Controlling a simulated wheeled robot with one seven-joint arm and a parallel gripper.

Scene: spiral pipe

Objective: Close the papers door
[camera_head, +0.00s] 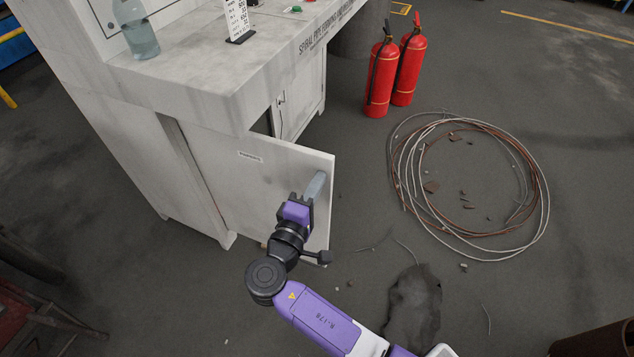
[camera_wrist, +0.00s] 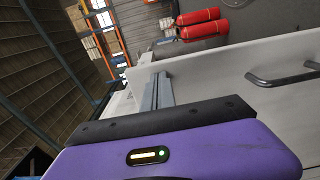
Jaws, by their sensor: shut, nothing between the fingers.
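The papers door (camera_head: 238,178) is a pale grey cabinet panel with a small label, standing ajar, swung out from the white cabinet (camera_head: 150,150). In the wrist view the door (camera_wrist: 225,85) crosses the middle, with a dark bar handle (camera_wrist: 285,77) at right. My gripper (camera_head: 316,184) is in front of the door's outer face near its free right edge. Its fingers (camera_wrist: 157,92) are shut and empty in the wrist view. I cannot tell whether they touch the door. In the head view the handle is not clearly visible, and my gripper covers part of the panel.
A coil of cable (camera_head: 543,200) lies on the floor at right, with small debris. A bottle (camera_head: 135,28) and a sign (camera_head: 238,18) stand on the worktop. Floor right of the door is mostly free.

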